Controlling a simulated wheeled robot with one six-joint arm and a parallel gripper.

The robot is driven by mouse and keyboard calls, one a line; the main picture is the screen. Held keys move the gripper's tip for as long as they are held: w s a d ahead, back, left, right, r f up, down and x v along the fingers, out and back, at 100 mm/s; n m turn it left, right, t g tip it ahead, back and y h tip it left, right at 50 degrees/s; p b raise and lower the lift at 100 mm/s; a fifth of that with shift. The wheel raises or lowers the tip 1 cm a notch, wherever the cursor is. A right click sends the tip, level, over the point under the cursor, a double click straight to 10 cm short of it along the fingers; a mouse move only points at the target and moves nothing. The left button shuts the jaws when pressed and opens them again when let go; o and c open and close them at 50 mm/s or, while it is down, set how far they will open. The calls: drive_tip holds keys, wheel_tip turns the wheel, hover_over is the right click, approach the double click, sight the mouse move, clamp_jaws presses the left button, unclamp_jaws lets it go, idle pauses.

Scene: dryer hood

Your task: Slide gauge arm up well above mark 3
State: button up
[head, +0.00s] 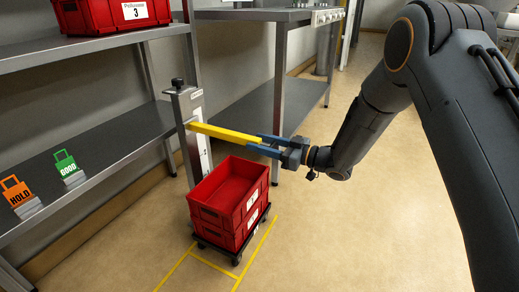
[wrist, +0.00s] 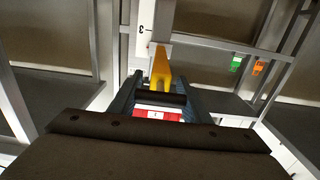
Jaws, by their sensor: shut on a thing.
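The yellow gauge arm (head: 225,133) sticks out level from a grey upright post (head: 187,135) in the head view. My gripper (head: 268,145) is shut on the arm's free end, with a blue finger on either side. In the wrist view the gauge arm (wrist: 160,68) runs away from between my fingers (wrist: 160,97) to a white scale (wrist: 147,20). A mark 3 (wrist: 141,29) shows on the scale, just above the arm in that picture. The exact height of the arm against the mark is hard to judge.
Two stacked red crates (head: 229,196) stand on a wheeled dolly (head: 232,250) under the arm. A shelf rack (head: 100,135) with HOLD (head: 17,192) and GOOD (head: 66,164) tags is at left. A metal table (head: 255,15) stands behind. The floor at right is clear.

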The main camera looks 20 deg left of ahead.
drive_tip(key=shift+r+p, duration=0.6)
drive_tip(key=shift+r, duration=0.7)
drive_tip(key=o, duration=1.5)
drive_tip(key=shift+f, duration=0.1)
drive_tip(key=d+p, duration=0.2)
drive_tip(key=d, duration=0.5)
drive_tip(key=shift+s+d, duration=0.3)
drive_tip(key=shift+d, duration=0.1)
